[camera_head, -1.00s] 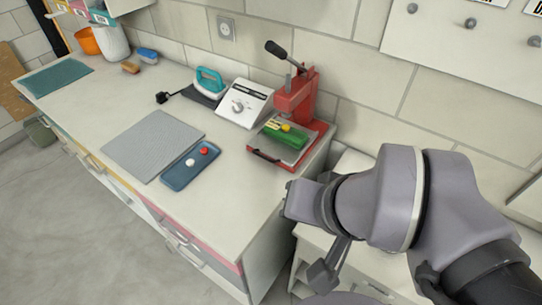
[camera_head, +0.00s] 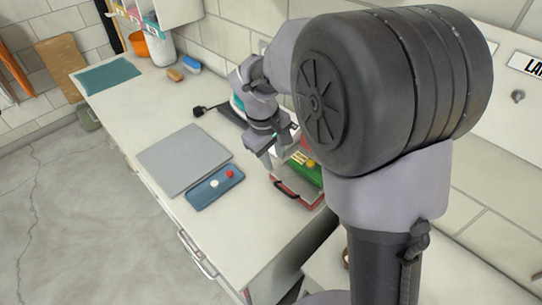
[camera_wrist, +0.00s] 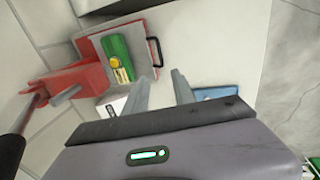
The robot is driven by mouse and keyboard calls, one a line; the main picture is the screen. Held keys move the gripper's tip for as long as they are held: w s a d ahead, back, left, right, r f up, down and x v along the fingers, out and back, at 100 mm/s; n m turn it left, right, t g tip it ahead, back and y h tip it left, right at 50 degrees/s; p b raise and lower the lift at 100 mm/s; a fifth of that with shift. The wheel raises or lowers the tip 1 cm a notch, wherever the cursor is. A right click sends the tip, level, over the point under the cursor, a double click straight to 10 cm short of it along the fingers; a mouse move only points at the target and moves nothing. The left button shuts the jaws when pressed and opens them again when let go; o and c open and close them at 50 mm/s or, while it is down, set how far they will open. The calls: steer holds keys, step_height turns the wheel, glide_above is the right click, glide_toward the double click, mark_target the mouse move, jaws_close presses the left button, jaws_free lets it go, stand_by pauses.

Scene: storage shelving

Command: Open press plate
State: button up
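The red press (camera_wrist: 88,82) shows in the wrist view, with its lever at the left edge. Its flat base and grey plate (camera_wrist: 100,49) carry a green block (camera_wrist: 113,48) with small yellow pieces on it. A black handle (camera_wrist: 158,52) sticks out from the plate's front. In the head view only the press's front part (camera_head: 304,195) shows; my arm hides the rest. My gripper (camera_wrist: 160,82) is open and empty, its two fingers apart. In the head view it hangs (camera_head: 266,160) above the counter, just left of the press, and does not visibly touch the handle.
The white control box (camera_wrist: 112,105) stands beside the press, partly hidden. A blue tray (camera_head: 214,188) with a red and a white piece lies left of my gripper, next to a grey mat (camera_head: 182,158). The counter's front strip is clear.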

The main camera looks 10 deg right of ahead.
mark_target(281, 188)
steer(key=f+b, duration=0.1)
steer(key=f, duration=0.4)
steer(key=w+d+f+b, duration=0.1)
steer(key=f+b, duration=0.1)
steer(key=f, duration=0.3)
steer(key=d+f+b, duration=0.1)
steer(key=f, duration=0.4)
steer(key=shift+w+d+f+b, duration=0.15)
steer(key=shift+w+d+b, duration=0.1)
steer(key=shift+w+b, duration=0.1)
jaws_close()
stand_by(0.3)
